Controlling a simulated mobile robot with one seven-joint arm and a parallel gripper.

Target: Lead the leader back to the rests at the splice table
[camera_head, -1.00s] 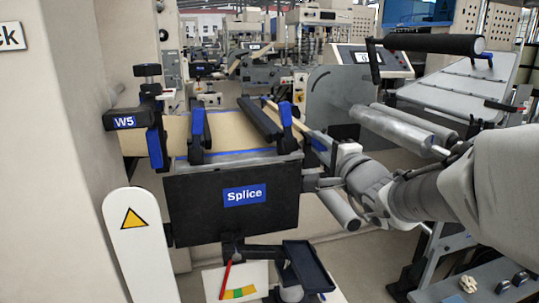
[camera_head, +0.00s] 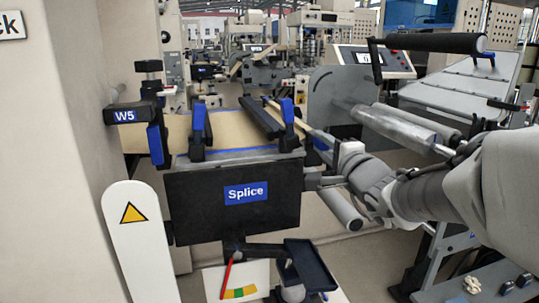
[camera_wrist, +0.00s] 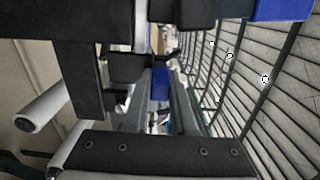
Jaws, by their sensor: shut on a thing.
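The splice table (camera_head: 232,205) has a dark front panel with a blue Splice label. Tan kraft web (camera_head: 230,128) lies across its top, under black clamp bars with blue ends. A thin pale bar (camera_head: 300,124), apparently the leader's, runs from the table's back right toward my gripper (camera_head: 330,150). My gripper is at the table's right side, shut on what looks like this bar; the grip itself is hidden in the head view. In the wrist view, dark jaw parts (camera_wrist: 150,157) and a blue piece (camera_wrist: 161,84) show, but the held part is unclear. I cannot tell which parts are the rests.
A blue-ended clamp (camera_head: 200,130) and the W5 post (camera_head: 128,116) stand on the table's left. Grey rollers (camera_head: 405,125) and a machine with a display (camera_head: 370,60) are at right. A small dark tray (camera_head: 308,265) sits low in front.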

